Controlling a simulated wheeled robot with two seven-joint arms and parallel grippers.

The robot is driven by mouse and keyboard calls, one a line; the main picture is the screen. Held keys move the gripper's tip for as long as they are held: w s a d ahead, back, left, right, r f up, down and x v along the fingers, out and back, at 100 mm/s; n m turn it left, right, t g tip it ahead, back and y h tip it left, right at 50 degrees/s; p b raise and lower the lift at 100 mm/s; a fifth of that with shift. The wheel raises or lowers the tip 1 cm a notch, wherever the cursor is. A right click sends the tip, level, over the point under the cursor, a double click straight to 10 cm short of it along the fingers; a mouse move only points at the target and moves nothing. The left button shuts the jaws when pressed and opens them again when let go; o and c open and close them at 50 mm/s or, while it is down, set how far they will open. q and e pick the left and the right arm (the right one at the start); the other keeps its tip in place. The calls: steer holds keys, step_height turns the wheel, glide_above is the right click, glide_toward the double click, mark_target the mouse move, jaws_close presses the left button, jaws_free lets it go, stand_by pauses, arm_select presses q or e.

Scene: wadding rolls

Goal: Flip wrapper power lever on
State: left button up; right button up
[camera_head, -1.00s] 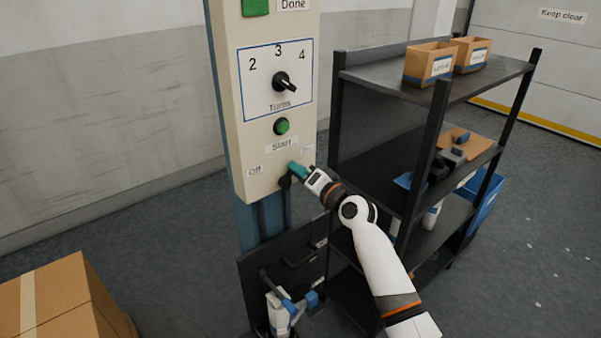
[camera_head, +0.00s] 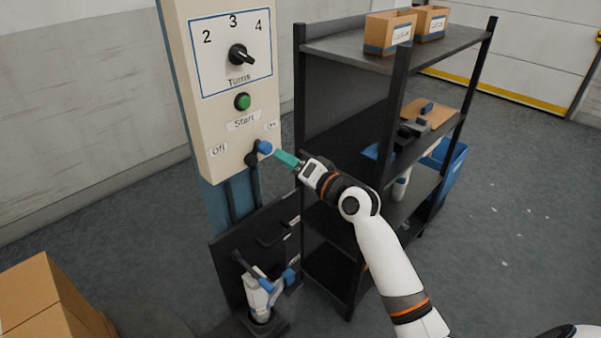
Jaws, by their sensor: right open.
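The power lever is a short black arm with a blue knob (camera_head: 264,146), low on the cream control panel (camera_head: 205,120). It tilts up and right from its pivot, toward the "On" label (camera_head: 271,126) and away from the "Off" label (camera_head: 218,150). My right gripper (camera_head: 284,157), with teal fingers, is just right of the knob, with a small gap seeming to show between them. Its fingers are open and hold nothing visible. My left gripper is out of view.
A green Start button (camera_head: 242,101) and black turns dial (camera_head: 240,54) sit above the lever. A dark shelf rack (camera_head: 340,48) stands close on the right. A white and blue tool (camera_head: 262,292) stands below the panel. A cardboard box (camera_head: 40,300) is at lower left.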

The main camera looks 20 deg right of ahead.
steer(key=v, duration=0.3)
steer(key=shift+s+d, duration=0.1)
steer(key=shift+s, duration=0.2)
step_height(320, 180, down, 24)
steer(key=s+d+g+h, duration=0.1)
steer(key=d+g+h, duration=0.1)
steer(key=g+h, duration=0.15)
steer(key=s+f+n+g+h, duration=0.15)
steer(key=s+f, duration=0.25)
steer(key=f, duration=0.5)
steer(key=s+f+g, duration=0.3)
steer(key=s+f, duration=0.2)
steer(key=f, duration=0.3)
steer(key=s+a+f+n+g, duration=0.1)
steer(key=s+f+n+g, duration=0.1)
steer(key=s+f, duration=0.6)
steer(key=s+a+f+n+g, duration=0.2)
steer(key=s+f, duration=0.6)
steer(key=s, duration=1.1)
steer(key=s+a+f+n+g+h, duration=0.1)
steer(key=s+f+n+g, duration=0.2)
steer(key=s+f, duration=0.5)
steer(key=s+g, duration=0.1)
steer(key=s, duration=0.5)
steer(key=shift+a+n, duration=0.3)
steer(key=shift+n, duration=0.05)
